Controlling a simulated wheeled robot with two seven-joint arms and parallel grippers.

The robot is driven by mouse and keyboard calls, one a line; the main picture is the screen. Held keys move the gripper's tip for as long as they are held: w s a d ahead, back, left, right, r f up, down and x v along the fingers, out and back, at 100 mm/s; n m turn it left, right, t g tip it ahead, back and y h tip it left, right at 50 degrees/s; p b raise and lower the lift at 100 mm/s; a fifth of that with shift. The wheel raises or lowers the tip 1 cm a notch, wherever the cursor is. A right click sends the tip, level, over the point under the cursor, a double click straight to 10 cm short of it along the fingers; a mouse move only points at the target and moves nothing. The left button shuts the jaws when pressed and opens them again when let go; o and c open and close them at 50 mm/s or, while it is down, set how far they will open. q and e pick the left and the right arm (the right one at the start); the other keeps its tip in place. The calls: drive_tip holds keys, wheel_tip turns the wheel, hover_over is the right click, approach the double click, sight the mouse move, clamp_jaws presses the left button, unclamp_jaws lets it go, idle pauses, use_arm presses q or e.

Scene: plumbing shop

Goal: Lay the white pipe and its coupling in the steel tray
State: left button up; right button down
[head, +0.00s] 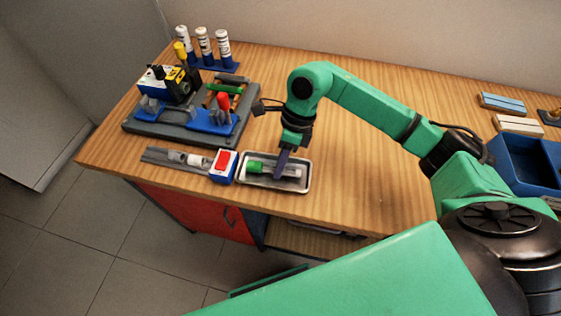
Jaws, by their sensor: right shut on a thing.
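The steel tray (306,186) lies near the front edge of the bench. My right gripper (283,168) reaches down into it from above, shut on a pale piece that looks like the white pipe (293,171). The pipe lies low in the tray, along its length; whether it touches the floor I cannot tell. A green piece (256,167), perhaps the coupling, is at its left end inside the tray. The fingers hide the middle of the pipe. My left gripper is out of view.
A blue-and-white box with a red top (224,163) stands just left of the tray. A grey strip (158,155) with pale fittings lies beyond it. A dark tool board (160,129) is behind.

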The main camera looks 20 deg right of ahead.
drive_tip(key=shift+w+f, duration=0.1)
drive_tip(key=shift+f, duration=0.05)
drive_tip(key=c, duration=0.7)
unclamp_jaws()
